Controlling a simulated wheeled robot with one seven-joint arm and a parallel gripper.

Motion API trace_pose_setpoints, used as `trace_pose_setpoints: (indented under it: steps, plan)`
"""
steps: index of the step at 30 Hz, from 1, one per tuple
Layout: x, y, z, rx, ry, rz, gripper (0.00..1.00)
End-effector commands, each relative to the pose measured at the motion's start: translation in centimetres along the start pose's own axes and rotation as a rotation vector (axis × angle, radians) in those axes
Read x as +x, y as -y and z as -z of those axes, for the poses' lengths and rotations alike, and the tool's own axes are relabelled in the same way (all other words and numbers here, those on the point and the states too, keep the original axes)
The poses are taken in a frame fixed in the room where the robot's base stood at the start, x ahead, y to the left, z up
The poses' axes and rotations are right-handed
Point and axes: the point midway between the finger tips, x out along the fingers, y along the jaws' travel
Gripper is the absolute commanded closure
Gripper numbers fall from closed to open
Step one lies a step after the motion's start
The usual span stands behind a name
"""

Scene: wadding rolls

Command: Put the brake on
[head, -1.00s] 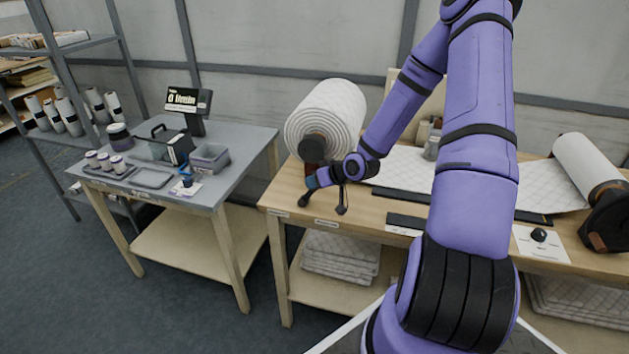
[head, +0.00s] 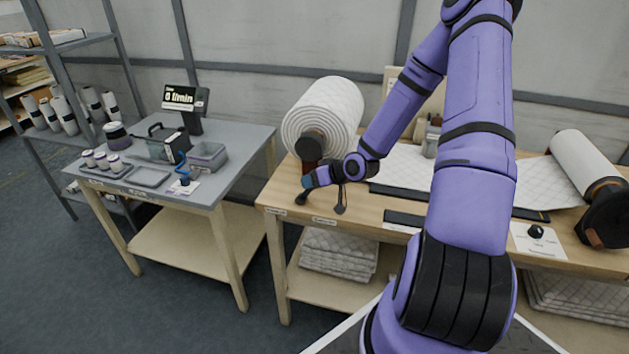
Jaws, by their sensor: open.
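A large white quilted roll (head: 328,113) sits at the back left of the wooden bench, on a dark round hub (head: 309,146) with a reddish-brown support below. My gripper (head: 321,204) is low over the bench's front left part, in front of that support. Its two dark fingers are spread apart, with nothing seen between them. No brake can be clearly made out; the area behind my gripper is partly hidden. A black knob (head: 535,232) stands on a white card at the bench's right, well away from my gripper.
The wooden bench (head: 375,218) carries a flat quilted sheet and a second roll (head: 585,165) at the right. My arm hides its middle. A grey table (head: 232,152) at the left holds a display (head: 186,98), trays and small rolls. Folded quilted stacks (head: 338,255) lie beneath the bench.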

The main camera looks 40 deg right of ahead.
Motion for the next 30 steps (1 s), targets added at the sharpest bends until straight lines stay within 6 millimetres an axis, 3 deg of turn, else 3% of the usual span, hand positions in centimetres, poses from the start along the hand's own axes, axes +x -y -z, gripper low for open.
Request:
trace_pose_setpoints:
  steps: [5,18,24,30]
  plan:
    - [-1.4,-0.1,0.1,0.0,-0.001,-0.002,0.47]
    - [-8.7,-0.1,0.0,0.001,-0.001,-0.003,0.47]
    - [-10.4,-0.1,0.0,0.001,0.0,-0.001,0.47]
    - [-10.8,0.0,-0.1,0.001,0.001,-0.001,0.47]
